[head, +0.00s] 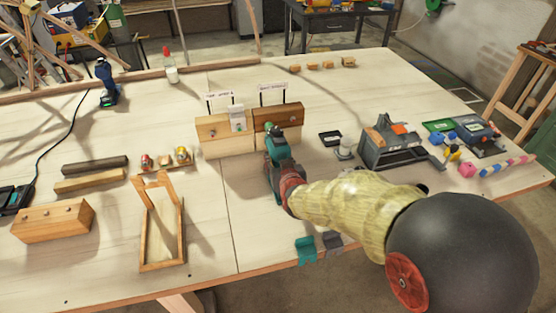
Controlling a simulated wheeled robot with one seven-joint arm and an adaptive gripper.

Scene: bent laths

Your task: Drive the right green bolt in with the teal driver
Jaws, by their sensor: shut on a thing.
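The teal driver (277,145) is upright in my gripper (284,178), which is shut on it. The driver stands in front of the right, darker wooden block (291,114), near its left edge, and hides part of it. I cannot tell whether the driver's tip touches anything. A small bolt head (293,120) shows on the right block's face, but its colour is too small to tell. The left, lighter block (226,143) also carries a small bolt head (212,133). Labels on posts stand above both blocks; their writing is too small to read.
A blue driver (106,83) stands at the back left. A wooden frame (162,230), wooden bars (92,180) and a block with holes (52,220) lie at left. A grey toolbox (392,148) stands at right. Teal and grey holders (306,250) sit at the front edge.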

